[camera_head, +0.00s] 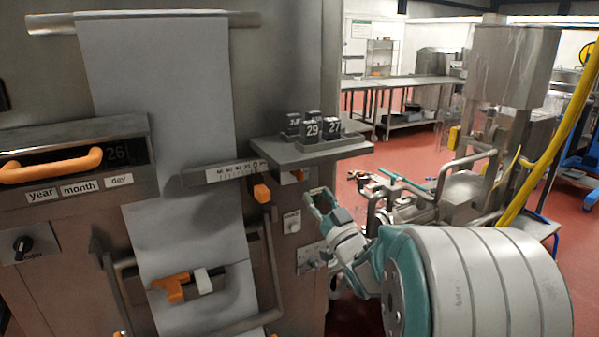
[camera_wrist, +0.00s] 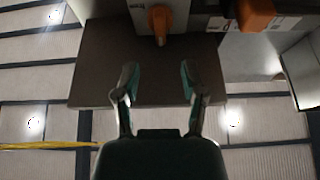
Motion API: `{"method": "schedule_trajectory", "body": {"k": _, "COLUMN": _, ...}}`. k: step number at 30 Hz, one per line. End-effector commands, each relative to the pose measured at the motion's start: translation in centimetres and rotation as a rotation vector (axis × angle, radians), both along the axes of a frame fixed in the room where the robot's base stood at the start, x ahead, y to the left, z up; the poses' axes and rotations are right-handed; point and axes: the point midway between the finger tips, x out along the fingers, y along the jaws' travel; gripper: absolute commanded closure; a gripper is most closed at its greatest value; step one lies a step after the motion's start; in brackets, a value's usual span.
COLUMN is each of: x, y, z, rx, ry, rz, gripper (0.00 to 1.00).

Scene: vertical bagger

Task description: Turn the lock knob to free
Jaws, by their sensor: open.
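A small orange knob (camera_head: 297,175) sits on the machine front just under a grey shelf. In the wrist view an orange knob (camera_wrist: 158,22) stands on a pale plate at the top middle, ahead of the fingers; I take it to be the same knob, but its lettering cannot be read. My gripper (camera_head: 319,199) is below and right of the knob in the head view. It is open and empty, and in the wrist view its fingers (camera_wrist: 158,82) are spread apart, short of the knob and not touching it.
The shelf (camera_head: 345,150) carries several dark number blocks (camera_head: 312,131). Left of the knob is a ruler bar (camera_head: 220,173) with an orange block (camera_head: 262,194). A bar frame (camera_head: 272,258) and white switch (camera_head: 292,222) lie lower.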

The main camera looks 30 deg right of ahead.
Motion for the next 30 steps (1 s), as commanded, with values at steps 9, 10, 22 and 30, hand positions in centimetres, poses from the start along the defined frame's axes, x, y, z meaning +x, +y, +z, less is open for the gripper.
{"method": "schedule_trajectory", "body": {"k": 9, "x": 5.5, "y": 0.1, "z": 2.2, "rx": -0.002, "ry": 0.0, "rz": 0.001, "gripper": 0.46}}
{"method": "schedule_trajectory", "body": {"k": 10, "x": 5.9, "y": 0.1, "z": 2.4, "rx": -0.002, "ry": 0.0, "rz": 0.0, "gripper": 0.46}}
{"method": "schedule_trajectory", "body": {"k": 22, "x": 7.9, "y": 0.2, "z": 3.2, "rx": -0.003, "ry": 0.002, "rz": -0.001, "gripper": 0.46}}
{"method": "schedule_trajectory", "body": {"k": 30, "x": 7.8, "y": 0.2, "z": 3.2, "rx": -0.003, "ry": 0.002, "rz": 0.0, "gripper": 1.0}}
